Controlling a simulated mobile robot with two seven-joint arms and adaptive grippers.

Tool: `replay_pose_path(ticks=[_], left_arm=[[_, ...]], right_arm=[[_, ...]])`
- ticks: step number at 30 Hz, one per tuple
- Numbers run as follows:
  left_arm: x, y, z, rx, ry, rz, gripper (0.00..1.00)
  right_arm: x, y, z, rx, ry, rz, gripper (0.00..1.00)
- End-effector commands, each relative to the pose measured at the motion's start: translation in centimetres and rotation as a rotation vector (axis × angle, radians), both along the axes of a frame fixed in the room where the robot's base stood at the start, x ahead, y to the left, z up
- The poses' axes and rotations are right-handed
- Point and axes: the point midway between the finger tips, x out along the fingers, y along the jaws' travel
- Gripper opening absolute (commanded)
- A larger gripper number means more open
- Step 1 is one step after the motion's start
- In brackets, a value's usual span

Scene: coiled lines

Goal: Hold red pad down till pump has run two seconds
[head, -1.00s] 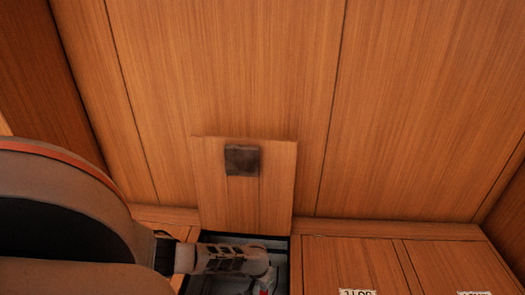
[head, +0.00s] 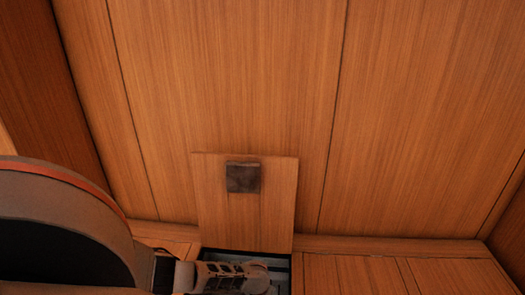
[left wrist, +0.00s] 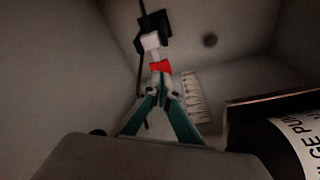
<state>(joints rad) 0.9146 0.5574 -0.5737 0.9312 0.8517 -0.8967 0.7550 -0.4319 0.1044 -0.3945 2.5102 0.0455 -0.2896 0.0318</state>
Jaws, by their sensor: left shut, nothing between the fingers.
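The red pad (left wrist: 161,67) shows in the left wrist view, just beyond my left gripper's fingertips and below a white piece (left wrist: 150,42) on a dark fitting. My left gripper (left wrist: 160,92) is shut and empty, its teal fingers converging close to the pad. I cannot tell whether the tips touch it. A black cylinder with a white label (left wrist: 299,133) reading partly "GE PUMP" lies at the lower right; its running cannot be seen. In the head view my left gripper reaches into the floor opening (head: 284,262), tips hidden. My right gripper is not in view.
A raised wooden hatch lid (head: 220,220) with a dark square catch (head: 243,177) stands behind the opening. Wood panels (head: 410,120) rise behind. In the left wrist view a pale ribbed strip (left wrist: 195,97) and a dark cable (left wrist: 140,75) are near the fingers.

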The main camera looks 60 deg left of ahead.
Motion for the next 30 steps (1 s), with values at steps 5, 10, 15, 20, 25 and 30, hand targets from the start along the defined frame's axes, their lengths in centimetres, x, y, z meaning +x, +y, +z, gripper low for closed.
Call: replay_pose_path(ticks=[5,10,15,20,25,30], left_arm=[[0.0,0.0,-0.1,0.000,0.001,0.000,0.00],[-0.1,0.0,-0.6,0.000,0.003,0.000,0.00],[-0.2,0.0,-1.0,0.000,0.003,0.000,0.00],[-0.2,0.0,-1.4,0.000,0.003,0.000,0.00],[-0.2,0.0,-1.8,-0.001,0.004,0.000,0.00],[-0.3,0.0,-2.3,0.000,0.005,0.000,0.00]], right_arm=[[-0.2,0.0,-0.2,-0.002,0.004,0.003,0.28],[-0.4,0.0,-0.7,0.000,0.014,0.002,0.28],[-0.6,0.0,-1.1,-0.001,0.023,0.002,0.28],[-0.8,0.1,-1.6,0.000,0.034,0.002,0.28],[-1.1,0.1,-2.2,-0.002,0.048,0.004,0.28],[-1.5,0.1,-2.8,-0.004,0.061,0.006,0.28]])
